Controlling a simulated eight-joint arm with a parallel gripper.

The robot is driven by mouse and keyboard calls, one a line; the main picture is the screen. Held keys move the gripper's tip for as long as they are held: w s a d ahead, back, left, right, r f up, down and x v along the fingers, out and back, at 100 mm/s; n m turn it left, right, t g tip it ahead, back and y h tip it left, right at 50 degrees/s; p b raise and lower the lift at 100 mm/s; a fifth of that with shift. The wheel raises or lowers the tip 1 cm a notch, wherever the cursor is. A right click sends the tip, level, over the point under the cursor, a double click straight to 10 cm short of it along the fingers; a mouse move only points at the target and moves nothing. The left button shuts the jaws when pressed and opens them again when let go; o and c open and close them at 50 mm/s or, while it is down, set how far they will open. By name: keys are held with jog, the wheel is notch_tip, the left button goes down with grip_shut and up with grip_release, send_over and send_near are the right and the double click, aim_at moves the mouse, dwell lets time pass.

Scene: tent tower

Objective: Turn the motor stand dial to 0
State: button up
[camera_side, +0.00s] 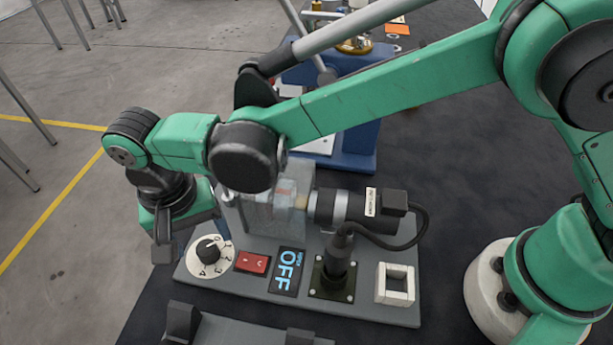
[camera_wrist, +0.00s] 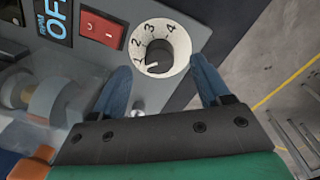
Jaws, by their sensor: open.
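The motor stand dial (camera_side: 196,267) is a round white plate with numbers and a black knob (camera_side: 206,249), at the left end of the grey stand. In the wrist view the dial (camera_wrist: 181,58) shows 1, 2, 3 and 4, with its black knob (camera_wrist: 159,53) in the middle. I cannot tell which number the knob points to. My gripper (camera_wrist: 161,65) is open, with one blue finger on each side of the dial in the wrist view. In the side view my gripper (camera_side: 164,236) is just left of the dial, apart from the knob, its fingers partly hidden.
Beside the dial are a red switch (camera_side: 252,262) and a display (camera_side: 286,271) reading OFF. The motor (camera_side: 362,211) with its cable, a clear housing (camera_side: 262,214) and a white square frame (camera_side: 395,284) stand farther right.

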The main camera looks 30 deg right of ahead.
jog(key=shift+f, duration=1.1)
grip_shut()
jog(key=shift+n, duration=0.3)
jog(key=n, duration=0.4)
jog(key=shift+n, duration=2.1)
grip_release()
